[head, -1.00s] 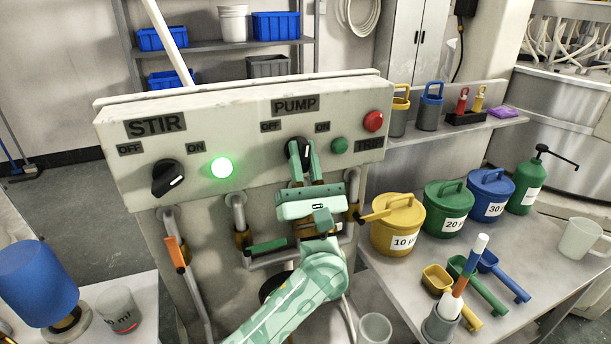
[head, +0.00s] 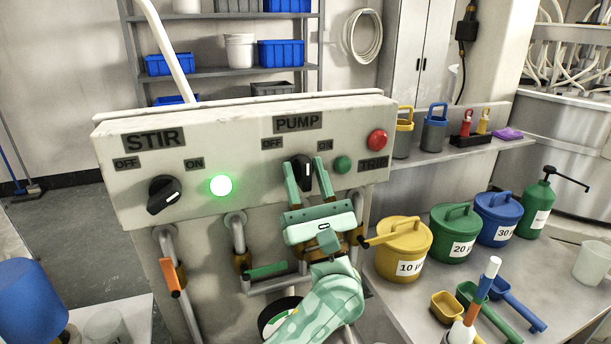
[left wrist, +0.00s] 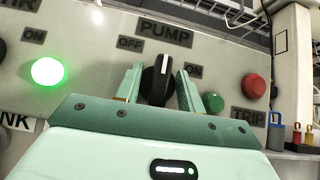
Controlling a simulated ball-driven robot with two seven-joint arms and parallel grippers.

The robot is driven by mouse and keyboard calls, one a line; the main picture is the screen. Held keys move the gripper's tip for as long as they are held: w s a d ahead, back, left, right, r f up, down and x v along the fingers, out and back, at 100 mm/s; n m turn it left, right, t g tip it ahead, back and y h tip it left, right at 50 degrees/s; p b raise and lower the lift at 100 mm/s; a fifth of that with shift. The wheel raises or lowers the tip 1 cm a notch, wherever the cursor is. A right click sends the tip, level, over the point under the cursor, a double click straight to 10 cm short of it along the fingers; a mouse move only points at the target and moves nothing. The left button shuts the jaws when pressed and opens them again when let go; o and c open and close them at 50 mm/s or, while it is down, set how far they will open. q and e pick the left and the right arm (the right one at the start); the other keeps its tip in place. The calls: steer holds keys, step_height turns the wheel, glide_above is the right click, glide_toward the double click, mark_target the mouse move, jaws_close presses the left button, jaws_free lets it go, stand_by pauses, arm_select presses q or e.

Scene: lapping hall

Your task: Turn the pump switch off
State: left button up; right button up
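The pump switch (head: 303,172) is a black knob with a white mark, under the PUMP label (head: 297,123) and between OFF and ON. In the left wrist view the knob (left wrist: 157,80) stands with its mark pointing roughly up. The green lamp (head: 342,164) to its right looks unlit. My left gripper (head: 306,178) is open, with one finger on each side of the knob; in the left wrist view its fingers (left wrist: 160,88) stand close beside it. Whether they touch the knob I cannot tell. My right gripper is not in view.
The STIR knob (head: 163,194) and its lit green lamp (head: 221,186) are at the left of the panel. A red TRIP button (head: 377,141) is at the right. Pipes with orange (head: 173,275) and green handles run below. Lidded pots (head: 403,250) stand at right.

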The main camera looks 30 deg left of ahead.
arm_select(q)
steer(key=b+v, duration=0.3)
steer(key=v, duration=1.3)
steer(key=shift+d, duration=0.1)
